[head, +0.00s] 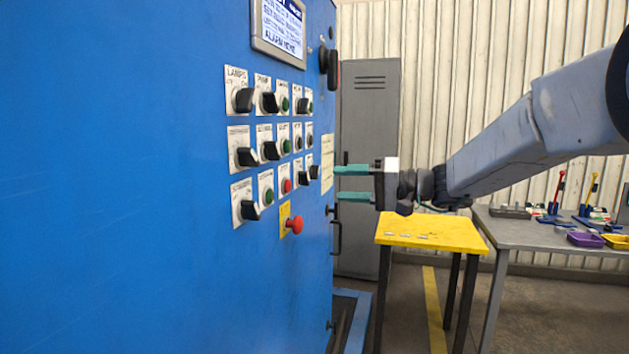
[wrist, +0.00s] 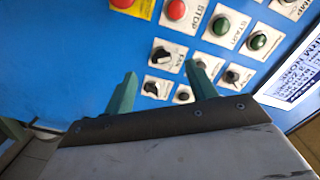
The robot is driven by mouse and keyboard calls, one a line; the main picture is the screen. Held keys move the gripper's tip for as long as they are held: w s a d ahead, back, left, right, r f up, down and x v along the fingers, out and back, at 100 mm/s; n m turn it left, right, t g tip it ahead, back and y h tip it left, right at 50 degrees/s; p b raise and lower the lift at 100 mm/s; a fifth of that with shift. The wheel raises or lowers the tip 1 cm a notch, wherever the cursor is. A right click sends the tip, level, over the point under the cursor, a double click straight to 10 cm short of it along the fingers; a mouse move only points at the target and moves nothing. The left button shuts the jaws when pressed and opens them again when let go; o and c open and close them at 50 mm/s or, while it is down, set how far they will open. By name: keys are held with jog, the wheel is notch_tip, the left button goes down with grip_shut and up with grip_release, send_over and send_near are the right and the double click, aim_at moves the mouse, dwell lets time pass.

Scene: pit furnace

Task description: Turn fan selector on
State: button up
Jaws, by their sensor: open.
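The fan selector (wrist: 160,55) is a black knob on a white plate whose label appears to read FAN, beside the red stop button (wrist: 175,10). In the head view it seems to be the black knob (head: 302,178) in the lowest row, right of the red button. Which way its handle is set is hard to tell. My gripper (head: 338,182) is open and empty, its two green fingers one above the other, just right of the panel and apart from it. In the wrist view my gripper (wrist: 162,80) has its fingers either side of the selector's column, with the knob slightly beyond the tips.
The blue cabinet (head: 130,180) carries several neighbouring knobs and buttons close together. A red emergency button (head: 293,225) projects below them. A dark handle (head: 330,68) sits above. A yellow table (head: 430,230) and a grey bench (head: 510,228) stand behind my arm.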

aim_at(315, 179)
jog(key=x, duration=0.2)
jog(key=w+x, duration=0.1)
jog(key=x, duration=0.5)
jog(key=shift+w+d+r, duration=0.15)
jog(key=shift+d+r, duration=0.1)
jog(key=shift+r, duration=0.05)
jog(key=c, duration=1)
